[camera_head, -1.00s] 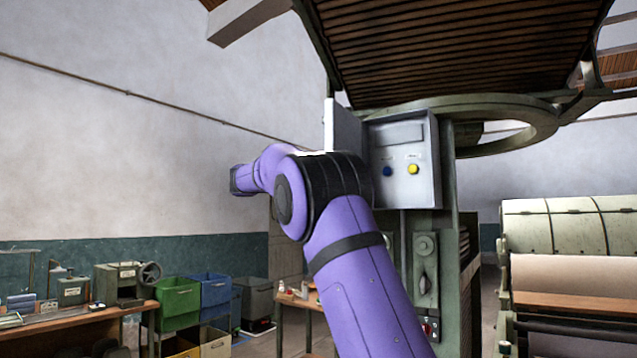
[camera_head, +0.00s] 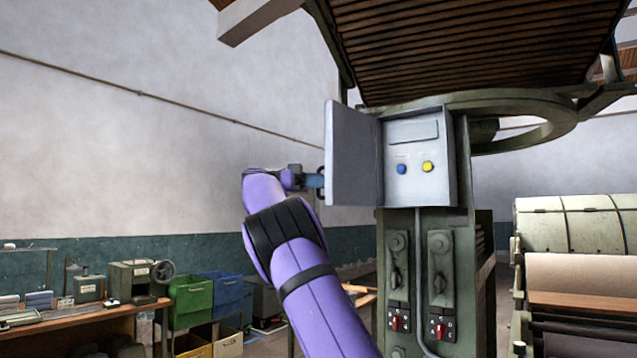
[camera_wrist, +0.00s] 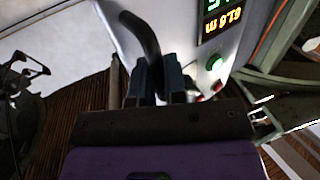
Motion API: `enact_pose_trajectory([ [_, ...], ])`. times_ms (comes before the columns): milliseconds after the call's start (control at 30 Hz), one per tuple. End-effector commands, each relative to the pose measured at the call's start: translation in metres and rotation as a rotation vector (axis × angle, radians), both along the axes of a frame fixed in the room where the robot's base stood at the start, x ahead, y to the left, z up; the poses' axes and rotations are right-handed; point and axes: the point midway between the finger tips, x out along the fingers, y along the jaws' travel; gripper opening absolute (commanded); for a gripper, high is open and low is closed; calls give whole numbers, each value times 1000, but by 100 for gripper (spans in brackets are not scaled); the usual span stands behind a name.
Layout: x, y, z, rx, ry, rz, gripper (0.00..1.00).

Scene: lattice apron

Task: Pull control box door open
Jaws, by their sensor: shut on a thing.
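The control box (camera_head: 447,165) is a grey metal case on a green machine post. Its door (camera_head: 352,155) stands swung open to the left, showing a blue and a yellow button inside. My gripper (camera_head: 316,181) is at the door's outer face, to its left. In the wrist view my gripper (camera_wrist: 158,80) is shut on the dark curved door handle (camera_wrist: 142,35). The door's outer face (camera_wrist: 180,25) there carries a lit display and a green button. In the head view the handle is mostly hidden behind the door edge and fingers.
A green post with switches (camera_head: 418,270) stands below the box. A slatted canopy (camera_head: 470,40) and ring hang above. A roller machine (camera_head: 575,270) is at right. A workbench (camera_head: 90,318) and coloured bins (camera_head: 190,300) stand at left.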

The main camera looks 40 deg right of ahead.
Motion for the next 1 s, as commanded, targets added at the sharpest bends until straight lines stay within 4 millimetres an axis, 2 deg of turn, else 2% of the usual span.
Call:
enact_pose_trajectory([
  [267, 0, -1, -2, 5, 3, -1, 0],
  [300, 0, -1, -2, 5, 3, -1, 22],
  [367, 0, -1, -1, 5, 3, -1, 36],
  [400, 0, -1, -1, 4, 3, -1, 37],
  [733, 0, -1, 2, 1, 1, -1, 37],
  [1000, 0, -1, 21, 0, 0, 0, 37],
])
